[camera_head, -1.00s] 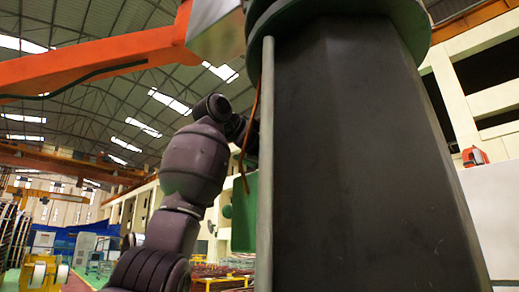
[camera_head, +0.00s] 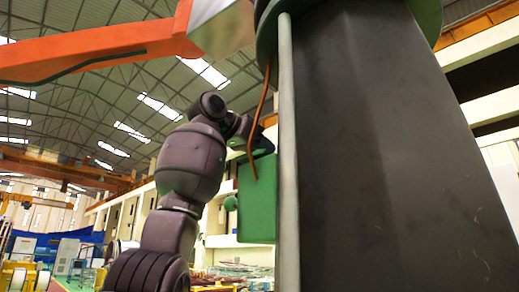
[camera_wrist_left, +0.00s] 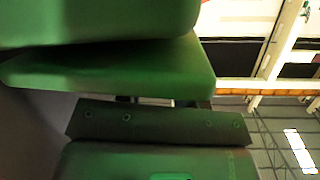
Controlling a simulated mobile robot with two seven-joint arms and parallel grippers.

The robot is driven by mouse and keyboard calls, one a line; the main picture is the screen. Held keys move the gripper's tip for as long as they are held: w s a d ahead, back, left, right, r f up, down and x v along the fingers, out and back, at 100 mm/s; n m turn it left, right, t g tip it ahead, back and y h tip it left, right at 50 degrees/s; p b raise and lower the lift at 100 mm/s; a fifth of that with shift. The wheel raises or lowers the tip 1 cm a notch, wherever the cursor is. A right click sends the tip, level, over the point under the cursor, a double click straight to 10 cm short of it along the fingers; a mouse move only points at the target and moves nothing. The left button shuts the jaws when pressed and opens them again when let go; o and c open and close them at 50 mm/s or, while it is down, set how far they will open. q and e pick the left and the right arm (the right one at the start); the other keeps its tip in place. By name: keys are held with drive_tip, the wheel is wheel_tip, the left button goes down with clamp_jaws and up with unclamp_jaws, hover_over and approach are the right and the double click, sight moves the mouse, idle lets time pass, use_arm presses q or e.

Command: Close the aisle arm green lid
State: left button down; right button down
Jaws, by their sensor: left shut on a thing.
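A green lid or box-like panel (camera_head: 257,201) hangs beside the large dark column in the head view, partly hidden behind the pale vertical pipe. My left arm comes up from below. Its left gripper (camera_head: 262,146) is at the panel's top edge, small and dark, with its fingers not clear. In the left wrist view, a green panel (camera_wrist_left: 110,75) fills the upper left, close to the camera. A dark strip with small holes (camera_wrist_left: 158,124) lies just below it. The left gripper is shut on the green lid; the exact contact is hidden. My right gripper is not in view.
The dark column (camera_head: 390,160) and the pale pipe (camera_head: 288,150) stand right of the lid. An orange arm (camera_head: 90,53) crosses the upper left. A thin brown cable (camera_head: 257,120) hangs in front of the lid. Hall floor and equipment lie far behind.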

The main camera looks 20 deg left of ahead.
use_arm(q)
drive_tip(key=shift+a+f+n, duration=0.15)
drive_tip(key=shift+f+n, duration=0.1)
drive_tip(key=shift+n, duration=0.15)
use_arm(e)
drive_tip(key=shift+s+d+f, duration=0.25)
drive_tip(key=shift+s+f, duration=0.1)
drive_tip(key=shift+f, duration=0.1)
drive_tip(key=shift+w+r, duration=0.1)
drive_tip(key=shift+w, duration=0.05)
use_arm(q)
drive_tip(key=c, duration=1.1)
unclamp_jaws()
drive_tip(key=shift+o, duration=0.3)
drive_tip(key=shift+a, duration=0.1)
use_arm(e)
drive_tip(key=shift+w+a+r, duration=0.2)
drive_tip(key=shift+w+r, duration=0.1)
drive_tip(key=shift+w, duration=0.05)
